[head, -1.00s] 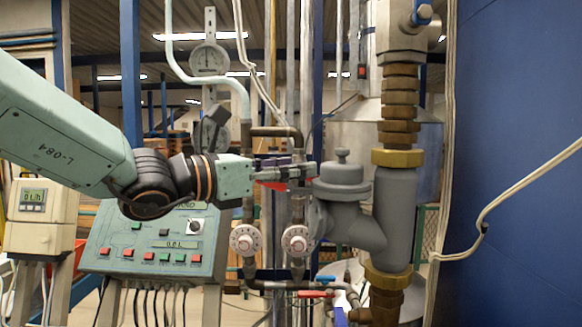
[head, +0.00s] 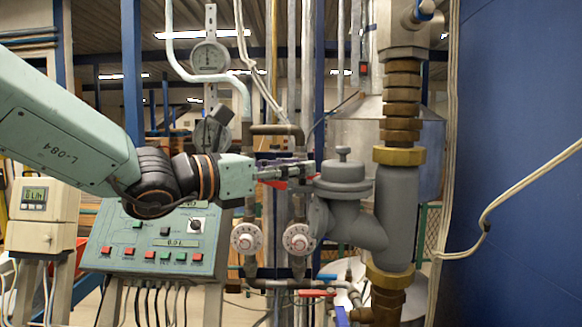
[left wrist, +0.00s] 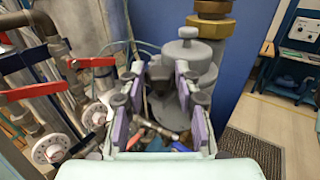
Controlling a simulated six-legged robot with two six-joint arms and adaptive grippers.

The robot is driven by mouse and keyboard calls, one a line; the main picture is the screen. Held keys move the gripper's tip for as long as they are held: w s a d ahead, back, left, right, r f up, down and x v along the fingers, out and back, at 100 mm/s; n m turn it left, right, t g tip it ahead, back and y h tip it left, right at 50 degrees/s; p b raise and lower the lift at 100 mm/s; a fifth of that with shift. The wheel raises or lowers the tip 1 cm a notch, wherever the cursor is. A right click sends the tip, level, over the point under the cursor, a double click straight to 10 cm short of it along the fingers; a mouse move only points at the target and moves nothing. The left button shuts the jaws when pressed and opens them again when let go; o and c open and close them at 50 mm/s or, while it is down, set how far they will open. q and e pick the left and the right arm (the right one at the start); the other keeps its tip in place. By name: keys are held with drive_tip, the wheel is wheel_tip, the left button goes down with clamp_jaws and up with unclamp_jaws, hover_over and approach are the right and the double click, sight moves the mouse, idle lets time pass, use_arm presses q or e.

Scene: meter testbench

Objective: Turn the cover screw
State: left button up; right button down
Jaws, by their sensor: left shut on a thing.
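The grey valve body (head: 345,215) stands at the right of the pipework, with a round cap (head: 343,172) and a small knob on top; the cap also shows in the left wrist view (left wrist: 189,48). My left gripper (head: 305,172) reaches in from the left, its fingertips at the cap's left side. In the left wrist view, its purple-padded fingers (left wrist: 160,82) stand on either side of a dark grey piece (left wrist: 160,76), apparently the cover screw, and are shut on it. The pads partly hide this piece. My right gripper is in neither view.
Two white dial handwheels (head: 298,240) sit on the pipes below my gripper. Red-handled valves (left wrist: 35,93) line the left of the wrist view. A green control panel (head: 155,245) stands at lower left, and a blue wall (head: 520,150) closes off the right.

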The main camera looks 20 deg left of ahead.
use_arm(q)
drive_tip(key=shift+r, duration=0.1)
drive_tip(key=shift+w+a+f+m+g+h+p, duration=0.1)
drive_tip(key=shift+w+m+g+h+p, duration=0.3)
drive_tip(key=shift+m+g+h, duration=1.3)
drive_tip(key=shift+w+a+f+m+g+h+p, duration=0.1)
drive_tip(key=shift+w+m+g+h+p, duration=0.3)
drive_tip(key=shift+m+g, duration=2.45)
drive_tip(key=shift+w+a+m+g+h+p, duration=0.15)
drive_tip(key=shift+m+g+h+p, duration=0.75)
drive_tip(key=shift+g, duration=2.45)
drive_tip(key=shift+w+m+g+b, duration=0.15)
drive_tip(key=shift+m+g+b, duration=0.2)
drive_tip(key=shift+m+g, duration=0.45)
